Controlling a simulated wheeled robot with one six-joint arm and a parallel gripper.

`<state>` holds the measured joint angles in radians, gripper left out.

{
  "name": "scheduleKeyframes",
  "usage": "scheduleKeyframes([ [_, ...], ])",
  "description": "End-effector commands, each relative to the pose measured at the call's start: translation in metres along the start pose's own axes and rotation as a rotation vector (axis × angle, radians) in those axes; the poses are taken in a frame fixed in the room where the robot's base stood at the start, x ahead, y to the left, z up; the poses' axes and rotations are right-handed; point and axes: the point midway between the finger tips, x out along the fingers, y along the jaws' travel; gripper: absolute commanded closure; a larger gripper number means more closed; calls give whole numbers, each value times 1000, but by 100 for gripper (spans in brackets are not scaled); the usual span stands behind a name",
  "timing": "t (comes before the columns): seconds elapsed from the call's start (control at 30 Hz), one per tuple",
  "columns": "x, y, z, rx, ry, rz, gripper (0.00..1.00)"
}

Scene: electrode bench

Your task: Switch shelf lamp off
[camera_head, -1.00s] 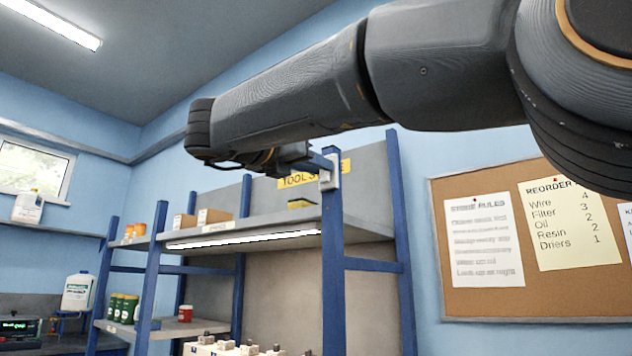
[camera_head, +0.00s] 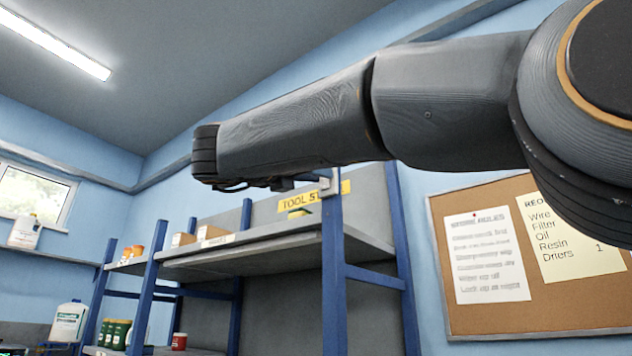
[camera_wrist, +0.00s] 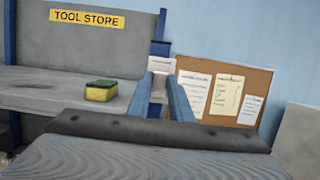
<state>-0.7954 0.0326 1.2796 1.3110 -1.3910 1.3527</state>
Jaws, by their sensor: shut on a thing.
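The shelf lamp (camera_head: 240,250) is a strip under the front of the upper shelf, and it shows dark with no glow. A small pale switch box (camera_head: 329,184) is on the blue front post of the shelf unit. My gripper (camera_head: 312,184) is at this box, beside the post. In the wrist view, the two blue fingers (camera_wrist: 160,78) reach forward and are closed on a small pale part at the switch. The exact contact is too small to make out. The fingers and post partly hide the switch.
The upper shelf (camera_head: 270,238) carries small boxes and a yellow-green sponge (camera_wrist: 101,91). A yellow TOOL STORE sign (camera_wrist: 87,19) is on the back panel. A cork board (camera_head: 490,315) with paper notes hangs to the right. Blue posts stand close to my arm.

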Motion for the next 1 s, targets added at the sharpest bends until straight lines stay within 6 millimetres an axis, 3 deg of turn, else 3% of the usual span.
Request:
scheduleKeyframes([
  [0.07,0,0,1,0,-2,1,100],
  [0.1,0,0,1,0,-2,1,78],
  [0.2,0,0,1,0,-1,0,62],
  [0.57,-4,0,0,0,0,1,62],
  [1.0,-68,1,0,1,-1,3,62],
])
